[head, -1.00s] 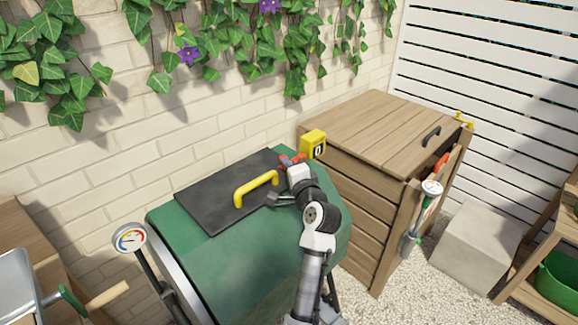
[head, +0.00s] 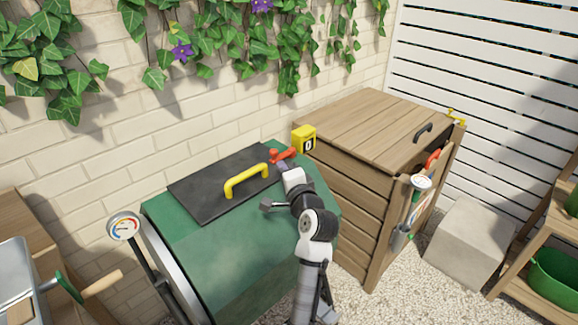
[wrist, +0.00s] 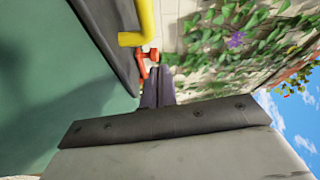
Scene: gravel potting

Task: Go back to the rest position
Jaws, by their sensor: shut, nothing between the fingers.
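My gripper (head: 281,165) is at the far right side of a green drum (head: 230,240), beside the drum's dark lid. It also shows in the wrist view (wrist: 158,72), where its two dark fingers lie together with nothing between them. A red lever (head: 280,155) is just beyond the fingertips; it shows in the wrist view (wrist: 143,72) too. I cannot tell whether the fingertips touch it. The dark lid (head: 215,195) lies shut on the drum. Its yellow handle (head: 245,178) is left of my gripper, apart from it.
A yellow counter box (head: 304,139) stands behind the gripper. A wooden bin (head: 365,130) is close on the right, with tools on its side. A dial gauge (head: 124,227) stands left of the drum. A brick wall (head: 130,140) with ivy runs behind.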

